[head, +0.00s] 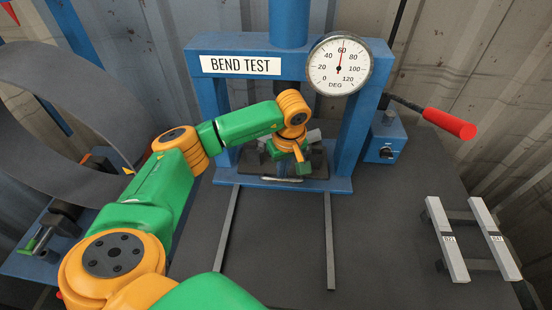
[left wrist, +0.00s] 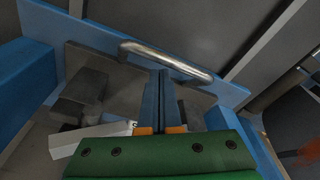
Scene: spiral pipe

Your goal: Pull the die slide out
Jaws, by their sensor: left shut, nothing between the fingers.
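The die slide (head: 316,160) is a dark plate inside the blue press frame, under the BEND TEST sign. In the left wrist view its dark plate (left wrist: 126,88) shows with blocks on it. A silver bar handle (head: 282,180) runs along its front edge; the handle also shows in the left wrist view (left wrist: 190,67). My left gripper (head: 283,172) is shut and empty. In the left wrist view its fingertips (left wrist: 164,73) are close to the middle of the handle; I cannot tell whether they touch. My arm partly hides the slide. My right gripper is out of view.
Two rails (head: 330,240) run forward from the press over the dark table. A dial gauge (head: 340,65) and a red-handled lever (head: 450,123) are at the right. Labelled metal bars (head: 447,240) lie on a rack at far right. A grey ring (head: 75,120) stands at left.

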